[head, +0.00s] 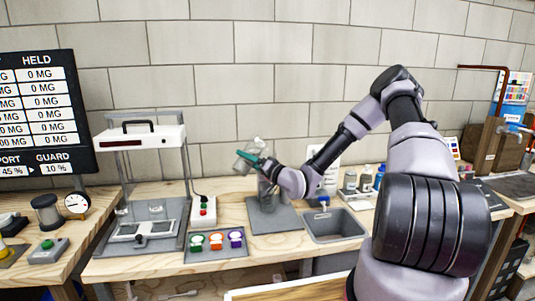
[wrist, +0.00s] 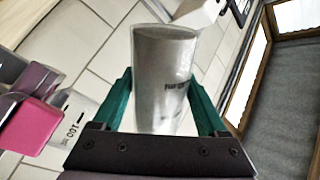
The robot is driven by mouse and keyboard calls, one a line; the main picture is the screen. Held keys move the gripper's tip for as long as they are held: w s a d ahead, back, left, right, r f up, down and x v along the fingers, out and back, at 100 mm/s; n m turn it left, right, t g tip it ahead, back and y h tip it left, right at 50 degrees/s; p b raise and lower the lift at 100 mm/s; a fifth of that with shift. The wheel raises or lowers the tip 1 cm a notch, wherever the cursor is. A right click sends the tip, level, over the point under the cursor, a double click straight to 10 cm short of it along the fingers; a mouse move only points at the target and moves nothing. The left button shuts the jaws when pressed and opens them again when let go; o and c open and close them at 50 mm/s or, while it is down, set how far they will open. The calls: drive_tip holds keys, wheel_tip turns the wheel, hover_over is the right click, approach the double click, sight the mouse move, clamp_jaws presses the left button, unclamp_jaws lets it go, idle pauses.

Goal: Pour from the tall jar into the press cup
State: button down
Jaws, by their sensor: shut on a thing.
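My gripper (head: 248,159) has teal fingers and is shut on a jar (wrist: 163,85). The jar is a pale grey, see-through cylinder with small dark lettering, and it fills the space between the fingers in the wrist view. In the head view the jar (head: 246,161) is small and looks tilted, held above the bench. A clear vessel (head: 266,190) stands below on a grey mat (head: 278,220), partly hidden by my wrist. I cannot tell whether this is the press cup. What the jar contains is not clear.
A white-topped press frame (head: 140,137) stands at the left. A tray (head: 216,255) holds green, orange and purple-marked pieces. A grey sink-like bin (head: 334,226) and several bottles are at the right. The wrist view shows a pink block (wrist: 32,127) at the left.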

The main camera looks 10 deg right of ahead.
sight(246, 150)
drive_tip(key=shift+s+a+r+m, duration=0.1)
drive_tip(key=shift+a+r+m, duration=0.05)
drive_tip(key=shift+r+m, duration=0.5)
idle(0.7)
drive_tip(key=shift+s+a+m+t+p, duration=0.15)
drive_tip(key=shift+m+t+p, duration=0.25)
drive_tip(key=shift+m, duration=0.55)
idle(0.9)
drive_tip(key=shift+r+m+h+p, duration=0.4)
drive_tip(key=shift+r+m+p, duration=0.3)
drive_tip(key=shift+m, duration=0.4)
idle(2.0)
drive_tip(key=shift+r+m, duration=0.2)
drive_tip(key=shift+m, duration=0.1)
idle(1.1)
